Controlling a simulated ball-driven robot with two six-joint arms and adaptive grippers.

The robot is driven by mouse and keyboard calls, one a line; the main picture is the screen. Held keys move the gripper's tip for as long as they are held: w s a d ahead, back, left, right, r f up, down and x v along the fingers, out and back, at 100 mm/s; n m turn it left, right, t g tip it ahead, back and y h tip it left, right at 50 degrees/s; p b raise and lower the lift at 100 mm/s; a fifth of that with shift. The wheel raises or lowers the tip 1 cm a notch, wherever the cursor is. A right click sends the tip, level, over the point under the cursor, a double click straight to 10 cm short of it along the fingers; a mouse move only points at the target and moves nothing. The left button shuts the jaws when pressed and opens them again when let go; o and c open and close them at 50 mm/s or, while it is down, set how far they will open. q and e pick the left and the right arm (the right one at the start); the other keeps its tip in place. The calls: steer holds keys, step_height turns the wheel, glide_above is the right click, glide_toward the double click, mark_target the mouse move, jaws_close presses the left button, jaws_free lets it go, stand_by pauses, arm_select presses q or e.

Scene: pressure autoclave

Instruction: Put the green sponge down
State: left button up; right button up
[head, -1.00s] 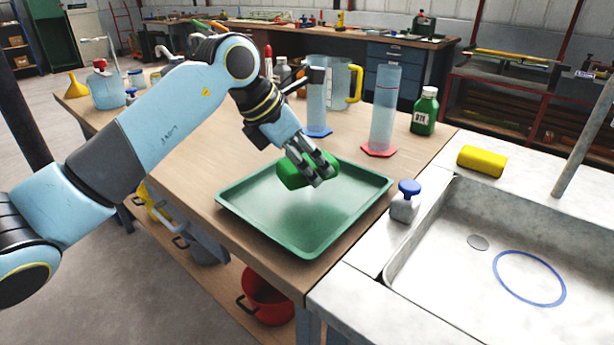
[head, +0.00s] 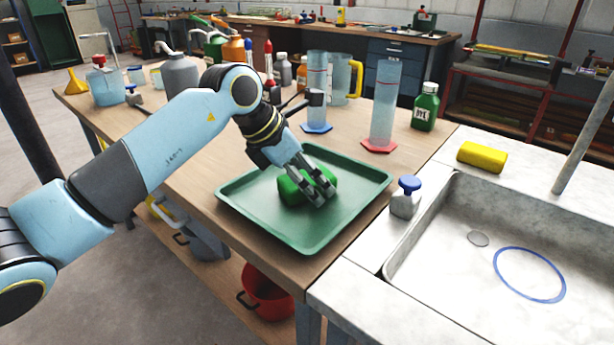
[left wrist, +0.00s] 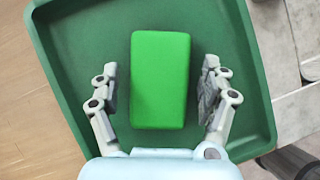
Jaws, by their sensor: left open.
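The green sponge (head: 291,190) lies on the dark green tray (head: 338,220) on the wooden bench. In the left wrist view the sponge (left wrist: 160,80) shows as a bright green block with the tray (left wrist: 70,60) around it. My left gripper (head: 322,192) is over the tray at the sponge. In the left wrist view the gripper's fingers (left wrist: 160,92) stand open on both sides of the sponge, with a gap on each side. In the head view the fingers hide part of the sponge. My right gripper is not in view.
A small bottle with a blue cap (head: 405,198) stands right of the tray, by the sink (head: 470,270). Measuring cylinders (head: 383,105) and a green bottle (head: 426,108) stand behind the tray. A yellow sponge (head: 482,157) lies on the sink's back rim.

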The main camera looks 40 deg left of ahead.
arm_select(q)
steer(key=shift+r, duration=0.1)
steer(key=v, duration=1.2)
steer(key=shift+p, duration=0.35)
